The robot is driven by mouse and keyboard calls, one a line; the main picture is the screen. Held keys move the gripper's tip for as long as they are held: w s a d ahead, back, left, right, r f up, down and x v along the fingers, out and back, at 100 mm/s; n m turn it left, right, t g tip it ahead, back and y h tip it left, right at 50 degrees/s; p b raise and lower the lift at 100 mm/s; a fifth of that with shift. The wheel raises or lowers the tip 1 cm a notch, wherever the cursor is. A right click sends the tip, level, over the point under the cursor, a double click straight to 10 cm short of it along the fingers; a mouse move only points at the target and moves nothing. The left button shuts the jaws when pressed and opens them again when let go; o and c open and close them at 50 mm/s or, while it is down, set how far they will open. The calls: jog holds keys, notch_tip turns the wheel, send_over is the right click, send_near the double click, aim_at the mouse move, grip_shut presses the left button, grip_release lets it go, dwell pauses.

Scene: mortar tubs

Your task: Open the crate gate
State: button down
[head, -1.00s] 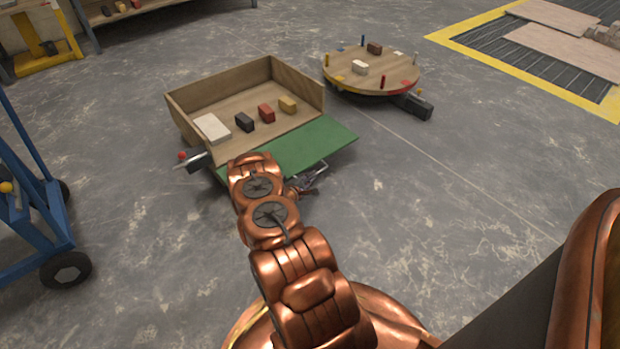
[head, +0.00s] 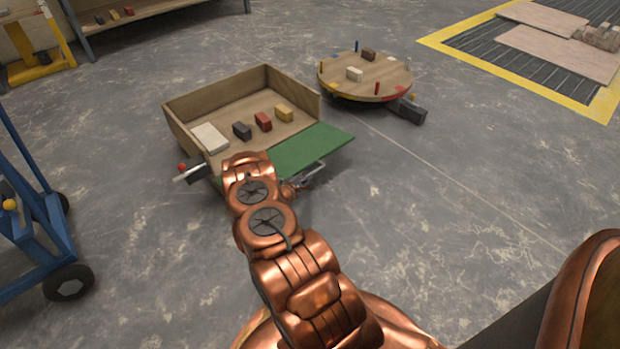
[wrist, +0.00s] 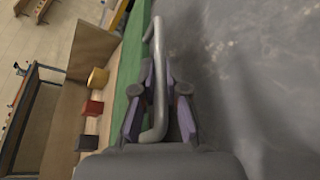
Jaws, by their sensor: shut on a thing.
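The wooden crate (head: 180,112) stands on the floor left of centre in the head view. Its green gate (head: 318,147) is folded down and outward at the front, close to level. In the wrist view the gate (wrist: 130,62) is a green strip, with a grey bar handle (wrist: 160,65) beside it. My gripper (wrist: 160,98) is shut on the handle, with a finger on each side of it. In the head view my gripper (head: 300,184) is partly hidden behind my copper arm at the gate's outer edge. A grey latch piece with a red knob (head: 182,167) sits at the crate's left front corner.
Inside the crate lie a white slab (head: 210,137) and black, red (head: 263,121) and yellow blocks. A round turntable (head: 365,77) with pegs stands behind right. A blue cart (head: 35,230) is at the left. The floor to the right is open.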

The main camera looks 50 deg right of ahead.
jog(key=c, duration=1.2)
grip_release()
jog(key=shift+a, duration=0.1)
jog(key=v, duration=1.1)
jog(key=shift+a, duration=0.4)
jog(key=shift+s+r, duration=0.1)
